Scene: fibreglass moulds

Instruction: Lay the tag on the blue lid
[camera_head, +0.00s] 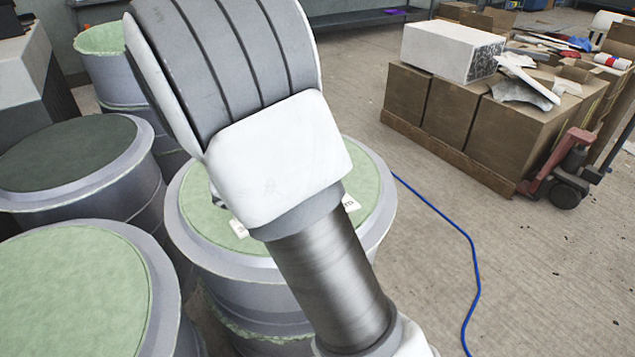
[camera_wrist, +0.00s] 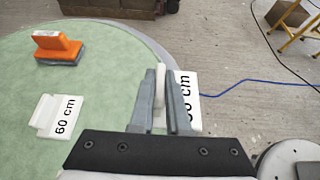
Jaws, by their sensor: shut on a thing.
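My gripper (camera_wrist: 160,85) is shut on the upright white tab of a tag (camera_wrist: 194,112). The tag's flat plate shows right of the fingers, its black text partly hidden, ending in "0 cm". It is over the right edge of a pale green round lid (camera_wrist: 100,75); I cannot tell whether it touches. A second white tag (camera_wrist: 58,116), reading "60 cm", lies on this lid to the left. In the head view, my arm covers the gripper and the middle of the green lid (camera_head: 374,178). White tag parts (camera_head: 351,204) show beside my arm. I see no blue lid.
An orange-and-grey block (camera_wrist: 57,47) sits on the same lid. Other drum-like moulds stand left, with green (camera_head: 70,290) and dark green (camera_head: 70,152) tops. A blue hose (camera_head: 470,240) crosses the floor. Cardboard boxes (camera_head: 515,130) and a red pallet jack (camera_head: 560,160) stand right.

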